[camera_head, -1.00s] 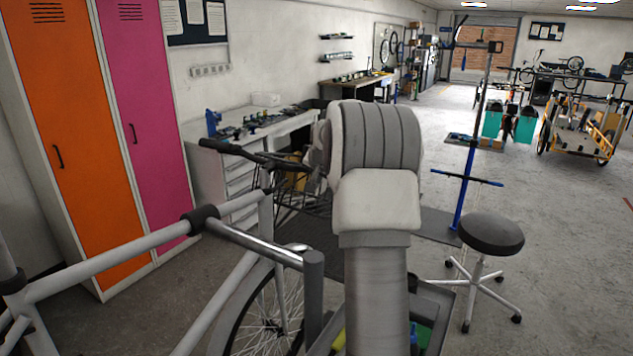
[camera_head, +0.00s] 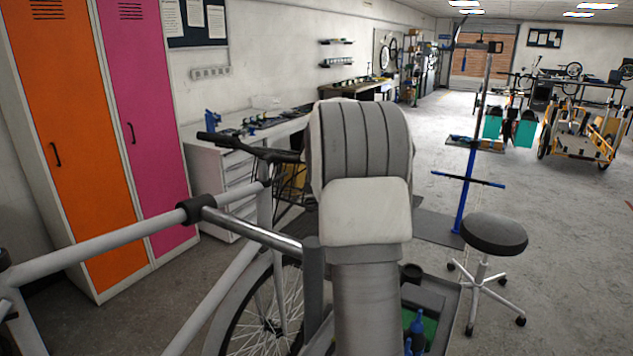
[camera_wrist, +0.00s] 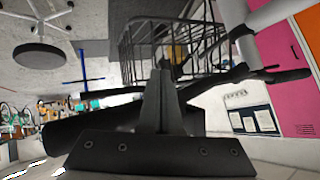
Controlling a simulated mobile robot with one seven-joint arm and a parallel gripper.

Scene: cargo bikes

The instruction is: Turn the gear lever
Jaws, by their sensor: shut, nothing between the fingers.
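The bike's handlebar (camera_head: 250,150) with a black grip shows left of my arm in the head view. In the wrist view, which is upside down, the handlebar (camera_wrist: 262,76) lies behind and to the right of my fingers. I cannot make out the gear lever in either view; it may be hidden by my arm or too small. My gripper (camera_wrist: 160,72) is shut and empty, in front of the black wire basket (camera_wrist: 140,45). I cannot tell how far its tips are from the handlebar. In the head view my arm hides the gripper.
The grey bike frame (camera_head: 100,245) and front wheel (camera_head: 270,320) stand close on the left. Orange (camera_head: 65,150) and pink (camera_head: 140,110) lockers and a white workbench (camera_head: 210,160) are behind. A stool (camera_head: 494,234) and tool tray (camera_head: 440,310) are at right. Open floor lies farther right.

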